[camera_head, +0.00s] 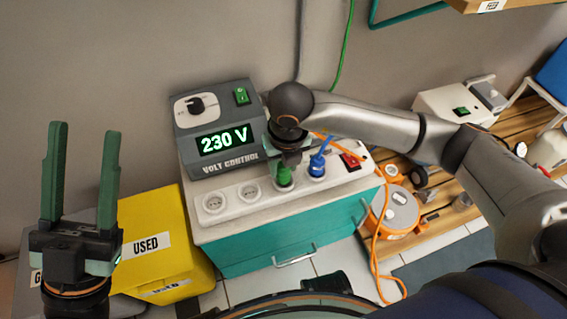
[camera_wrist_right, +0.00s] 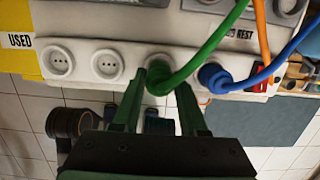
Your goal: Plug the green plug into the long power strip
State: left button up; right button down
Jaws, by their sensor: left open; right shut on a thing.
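The long white power strip (camera_head: 240,199) runs along the front of the teal cabinet top; it also shows in the right wrist view (camera_wrist_right: 85,50). The green plug (camera_head: 284,177) is at the third socket from the left, with its green cable (camera_wrist_right: 213,45) rising from it. I cannot tell how deep it sits. My right gripper (camera_head: 285,158) is shut on the green plug from above, its green fingers on both sides. A blue plug (camera_head: 317,167) sits in the socket to the right. My left gripper (camera_head: 80,170) is open and empty, fingers up, at the far left.
Two sockets (camera_head: 213,203) at the strip's left are empty. A red switch (camera_head: 350,161) is at its right end. The volt control box (camera_head: 215,125) reads 230 V behind it. An orange cable (camera_head: 378,240) hangs at the right. A yellow USED bin (camera_head: 185,225) stands left.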

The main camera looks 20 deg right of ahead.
jog(key=shift+f+b, duration=0.75)
jog(key=shift+f, duration=0.25)
jog(key=shift+c, duration=1.8)
grip_release()
jog(key=shift+r, duration=0.1)
